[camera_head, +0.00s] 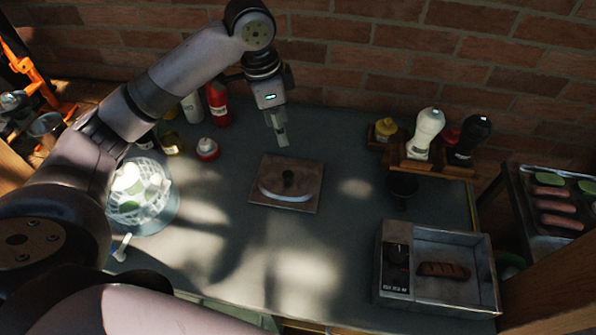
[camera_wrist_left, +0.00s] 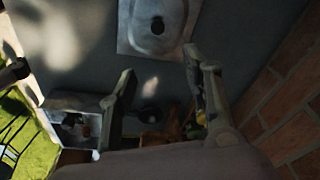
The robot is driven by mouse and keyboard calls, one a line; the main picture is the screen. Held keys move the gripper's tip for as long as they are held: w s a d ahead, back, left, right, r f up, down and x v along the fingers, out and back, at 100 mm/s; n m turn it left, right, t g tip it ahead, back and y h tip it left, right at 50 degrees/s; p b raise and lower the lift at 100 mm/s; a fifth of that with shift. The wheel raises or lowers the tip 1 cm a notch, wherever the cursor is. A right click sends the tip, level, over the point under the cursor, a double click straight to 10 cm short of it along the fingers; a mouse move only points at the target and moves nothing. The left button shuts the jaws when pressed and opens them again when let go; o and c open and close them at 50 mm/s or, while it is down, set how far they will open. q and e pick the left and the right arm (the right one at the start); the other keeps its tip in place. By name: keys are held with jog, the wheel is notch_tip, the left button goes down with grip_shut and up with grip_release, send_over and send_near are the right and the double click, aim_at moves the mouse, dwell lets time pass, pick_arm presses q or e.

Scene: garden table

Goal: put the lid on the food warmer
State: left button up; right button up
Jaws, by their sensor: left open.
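The lid (camera_head: 264,190), a square metal plate with a raised pale centre and a dark knob (camera_head: 288,178), lies on the middle of the table. The lid also shows at the top of the left wrist view (camera_wrist_left: 178,40). The food warmer (camera_head: 425,300) is a metal box at the right front of the table, open on top, with a brown loaf-like food item (camera_head: 443,270) inside. My left gripper (camera_head: 279,138) is open and empty, above and behind the lid. Its two parted fingers show in the left wrist view (camera_wrist_left: 160,65). My right gripper is not in view.
A glass bowl (camera_head: 140,192) with green and white contents stands at the left. Bottles (camera_head: 218,105) stand at the back left, and a wooden rack (camera_head: 400,158) with sauce bottles at the back right. A dark round object (camera_head: 403,186) is behind the warmer. The table between lid and warmer is clear.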

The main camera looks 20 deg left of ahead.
pick_arm(q)
jog(key=p, duration=0.3)
send_over(288, 174)
jog(key=f, duration=1)
jog(key=shift+s+a+f, duration=0.15)
jog(key=shift+s+f, duration=0.05)
notch_tip(288, 174, down, 5)
jog(key=shift+w+f+p, duration=0.15)
jog(key=shift+p, duration=0.65)
jog(key=shift+f+m, duration=0.3)
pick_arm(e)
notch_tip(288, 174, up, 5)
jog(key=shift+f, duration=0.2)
pick_arm(q)
jog(key=shift+c, duration=0.2)
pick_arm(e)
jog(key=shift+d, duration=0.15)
pick_arm(q)
jog(key=c, duration=0.4)
grip_shut()
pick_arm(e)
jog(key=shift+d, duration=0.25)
